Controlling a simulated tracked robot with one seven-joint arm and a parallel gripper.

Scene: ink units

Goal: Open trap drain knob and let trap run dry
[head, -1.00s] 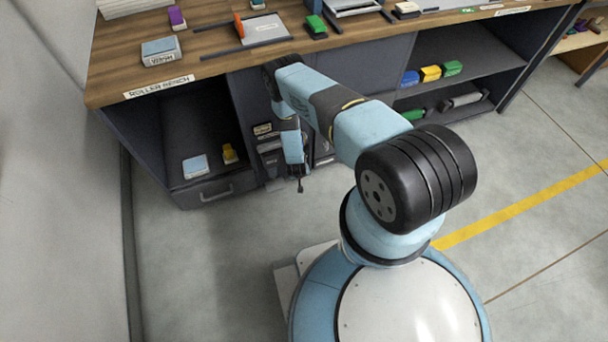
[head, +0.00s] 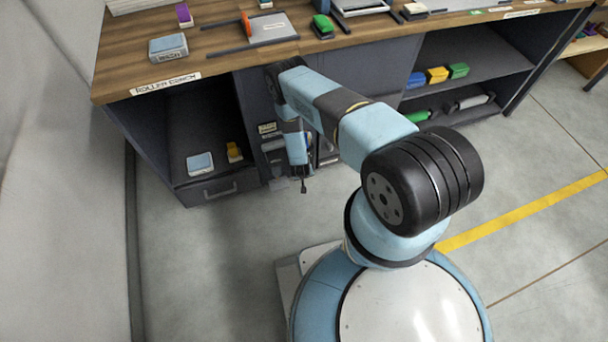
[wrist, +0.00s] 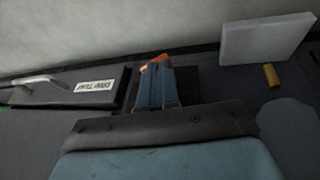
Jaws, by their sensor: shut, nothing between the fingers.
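My gripper (head: 303,184) hangs low in front of the dark cabinet under the bench, pointing down. In the wrist view my gripper (wrist: 157,62) has its blue fingers shut together, with orange at the tips and nothing between them. A small brass-coloured cylinder (wrist: 271,75), possibly the drain knob, stands to the right of the fingers, apart from them. A pale grey-white block (wrist: 265,39) is just beyond it. I cannot tell whether the cylinder is turned, and I see no liquid. The knob cannot be made out in the head view, where my arm covers part of the cabinet.
A drawer front with a handle and white label (wrist: 95,87) lies left of the fingers. The wooden bench top (head: 215,70) overhangs the cabinet. The grey floor (head: 230,260) in front is clear.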

